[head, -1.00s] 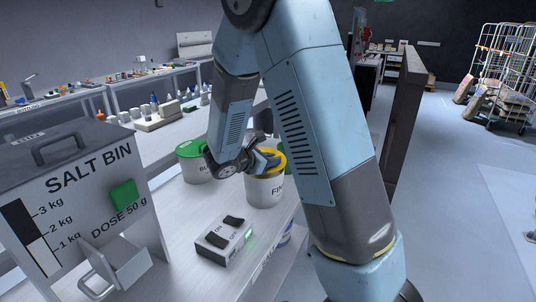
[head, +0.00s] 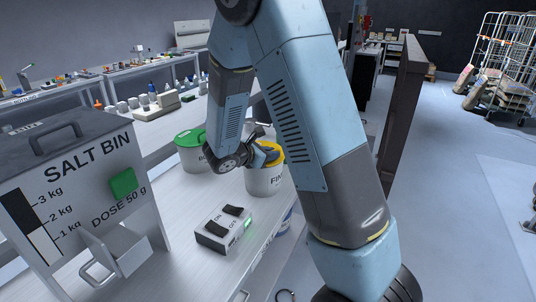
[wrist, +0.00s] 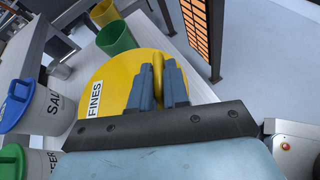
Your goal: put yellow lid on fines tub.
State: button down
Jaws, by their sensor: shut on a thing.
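The yellow lid (head: 275,149) is at the top of the fines tub (head: 262,182), a white tub on the bench. In the wrist view the lid (wrist: 120,77) is a round yellow disc with a FINES label. My gripper (head: 266,157) is over the tub. In the wrist view its blue fingers (wrist: 158,82) are shut on the lid's raised yellow handle (wrist: 158,68). The arm hides part of the lid and rim in the head view, and I cannot tell whether the lid sits flat on the rim.
A green-lidded tub (head: 192,156) stands just left of the fines tub. A switch box (head: 224,232) and the grey salt bin (head: 80,205) are nearer. The wrist view shows a blue-lidded salt tub (wrist: 44,108) and a green cup (wrist: 116,38) close by.

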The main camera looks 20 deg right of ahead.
jog(key=shift+f, duration=0.3)
jog(key=c, duration=1)
grip_release()
jog(key=shift+c, duration=0.2)
jog(key=v, duration=1.3)
jog(key=shift+a+r, duration=0.15)
jog(key=shift+a, duration=0.15)
